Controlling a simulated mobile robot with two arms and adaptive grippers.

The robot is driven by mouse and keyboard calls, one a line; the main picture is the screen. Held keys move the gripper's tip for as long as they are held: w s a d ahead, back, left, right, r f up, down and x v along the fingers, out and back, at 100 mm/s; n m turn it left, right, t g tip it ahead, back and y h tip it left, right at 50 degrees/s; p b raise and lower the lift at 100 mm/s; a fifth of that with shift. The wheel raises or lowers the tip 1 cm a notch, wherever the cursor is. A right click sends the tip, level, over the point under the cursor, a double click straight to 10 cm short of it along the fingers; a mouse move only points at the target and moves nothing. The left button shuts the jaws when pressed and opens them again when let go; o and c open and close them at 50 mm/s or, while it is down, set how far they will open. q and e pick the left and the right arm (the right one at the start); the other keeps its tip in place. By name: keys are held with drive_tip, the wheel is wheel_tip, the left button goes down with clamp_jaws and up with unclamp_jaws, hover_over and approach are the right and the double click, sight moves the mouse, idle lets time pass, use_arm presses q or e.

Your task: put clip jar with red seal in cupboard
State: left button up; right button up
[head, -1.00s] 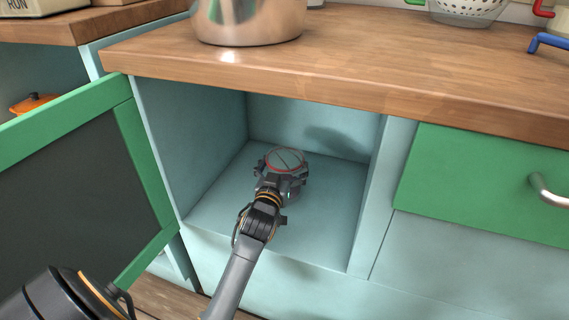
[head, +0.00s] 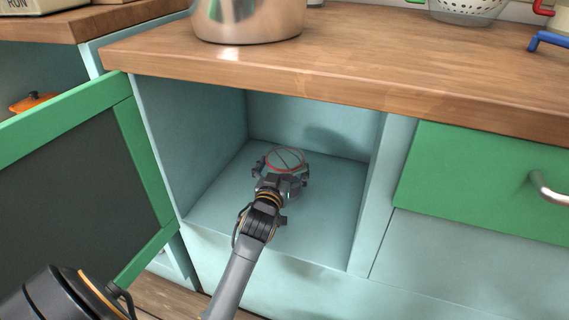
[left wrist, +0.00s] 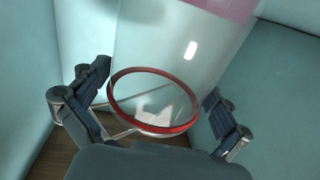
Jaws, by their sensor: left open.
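The clip jar with a red seal (head: 285,159) stands inside the open cupboard (head: 224,206), on its floor, and looks upright. In the left wrist view its red ring (left wrist: 153,127) and clear glass body (left wrist: 196,45) lie between my fingers. My left gripper (head: 281,173) is open around the jar, with a finger at each side; the left wrist view (left wrist: 152,107) shows gaps between the fingers and the seal. The gripper and wrist hide the jar's near side in the head view. My right gripper does not show.
The green cupboard door (head: 148,160) stands open at the left. A wooden worktop (head: 350,65) with a metal pot (head: 249,20) is above the opening. A green drawer front (head: 480,180) is at the right. The cupboard floor right of the jar is clear.

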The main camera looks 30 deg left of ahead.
use_arm(q)
drive_tip(key=v, duration=1.2)
drive_tip(key=shift+r, duration=0.15)
clamp_jaws()
idle(0.9)
idle(0.6)
